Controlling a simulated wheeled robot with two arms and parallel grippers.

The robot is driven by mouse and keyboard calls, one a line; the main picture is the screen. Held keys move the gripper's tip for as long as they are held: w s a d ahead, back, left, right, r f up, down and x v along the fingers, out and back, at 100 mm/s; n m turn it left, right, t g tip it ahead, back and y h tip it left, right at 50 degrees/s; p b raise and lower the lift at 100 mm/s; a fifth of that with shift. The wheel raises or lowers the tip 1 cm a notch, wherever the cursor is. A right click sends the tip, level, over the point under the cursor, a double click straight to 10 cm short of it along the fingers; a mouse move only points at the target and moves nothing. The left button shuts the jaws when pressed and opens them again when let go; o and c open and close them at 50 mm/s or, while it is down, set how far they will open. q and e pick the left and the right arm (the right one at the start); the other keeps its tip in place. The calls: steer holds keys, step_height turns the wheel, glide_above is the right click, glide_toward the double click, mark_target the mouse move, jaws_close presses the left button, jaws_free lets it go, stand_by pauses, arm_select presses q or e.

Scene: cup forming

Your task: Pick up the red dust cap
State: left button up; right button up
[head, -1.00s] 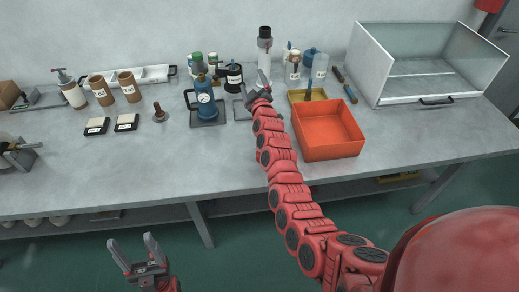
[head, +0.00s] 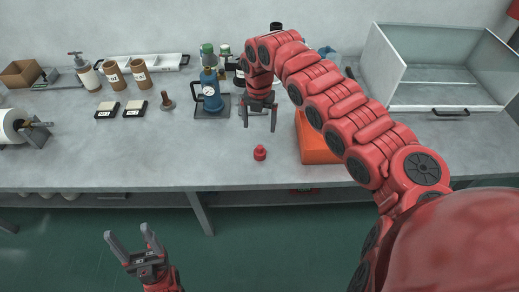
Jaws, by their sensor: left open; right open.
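The small red dust cap (head: 260,153) stands on the grey bench near its front edge, left of the orange-red bin. My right gripper (head: 259,122) points down just above and behind the cap in the head view, with its fingers spread and nothing between them. It looks apart from the cap; the exact height is hard to tell. My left gripper (head: 133,243) is open and empty, low in front of the bench, over the floor.
The orange bin (head: 318,146) stands right of the cap, partly hidden by my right arm. A blue gauge device (head: 209,97) stands behind left. A clear-fronted white box (head: 440,75) stands back right. The bench front left of the cap (head: 160,160) is clear.

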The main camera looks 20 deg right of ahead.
mark_target(260, 147)
step_height(260, 147, down, 9)
steer(key=p, duration=0.2)
steer(key=shift+r+p, duration=0.15)
steer(key=shift+p, duration=0.15)
steer(key=shift+f+p, duration=0.45)
steer(key=shift+f, duration=0.1)
steer(key=shift+w+d+f+p, duration=0.15)
steer(key=shift+f+p, duration=0.45)
steer(key=shift+f, duration=1.55)
steer(key=c, duration=1.4)
steer(key=shift+r, duration=0.1)
